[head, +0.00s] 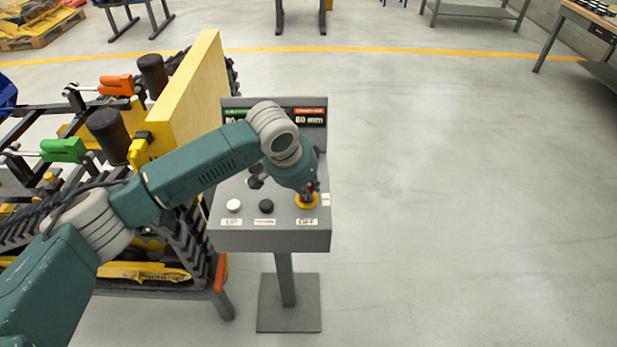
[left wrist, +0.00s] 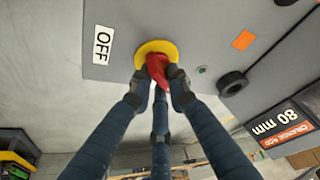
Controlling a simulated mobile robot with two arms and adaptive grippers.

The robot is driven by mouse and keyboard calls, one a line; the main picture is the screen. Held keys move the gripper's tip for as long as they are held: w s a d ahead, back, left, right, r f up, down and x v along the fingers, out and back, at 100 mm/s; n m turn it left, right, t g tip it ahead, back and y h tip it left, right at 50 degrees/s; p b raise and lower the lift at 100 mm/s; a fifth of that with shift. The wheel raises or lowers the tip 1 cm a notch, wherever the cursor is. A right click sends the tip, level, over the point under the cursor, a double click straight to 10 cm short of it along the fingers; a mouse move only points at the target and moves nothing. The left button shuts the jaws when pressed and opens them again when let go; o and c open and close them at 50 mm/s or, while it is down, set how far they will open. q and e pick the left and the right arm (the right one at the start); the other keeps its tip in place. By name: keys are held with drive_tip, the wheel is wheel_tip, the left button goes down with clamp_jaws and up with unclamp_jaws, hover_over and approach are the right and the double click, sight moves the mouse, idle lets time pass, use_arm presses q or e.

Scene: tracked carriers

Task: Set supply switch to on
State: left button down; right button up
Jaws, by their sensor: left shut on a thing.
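The supply switch (left wrist: 157,68) is a red handle on a round yellow plate, beside an OFF label (left wrist: 103,45) on the grey control panel. In the left wrist view the dark fingers of my left gripper (left wrist: 163,82) are shut on the red handle. In the head view my left arm reaches over the panel (head: 232,240), and my left gripper (head: 308,188) points down at the yellow plate (head: 306,203). The fingers and wrist partly hide the switch. An orange label (left wrist: 243,40) sits on the plate's other side. My right gripper is not in view.
A white button (head: 234,205) and a black button (head: 266,206) sit left of the switch. A display (head: 309,117) reading 80 mm stands behind. A tracked carrier with a yellow board (head: 187,95) is close on the left. The floor to the right is clear.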

use_arm(q)
drive_tip(key=m+p, duration=0.1)
drive_tip(key=m+h+p, duration=0.1)
drive_tip(key=shift+r+m+g, duration=0.25)
drive_tip(key=shift+m+g, duration=0.15)
drive_tip(key=shift+f+m, duration=0.1)
drive_tip(key=shift+m, duration=0.8)
drive_tip(key=m+g, duration=0.1)
drive_tip(key=m, duration=0.1)
drive_tip(key=shift+f+m+h, duration=0.1)
drive_tip(key=shift+m+h, duration=0.2)
drive_tip(key=shift+h, duration=0.1)
drive_tip(key=shift+a+m+g+b, duration=0.15)
drive_tip(key=shift+m+g+b, duration=0.5)
drive_tip(key=shift+m, duration=0.85)
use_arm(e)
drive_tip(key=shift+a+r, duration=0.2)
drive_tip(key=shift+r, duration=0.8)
use_arm(q)
drive_tip(key=shift+g, duration=0.25)
drive_tip(key=c, duration=1.9)
unclamp_jaws()
drive_tip(key=shift+s, duration=0.1)
drive_tip(key=shift+c, duration=0.2)
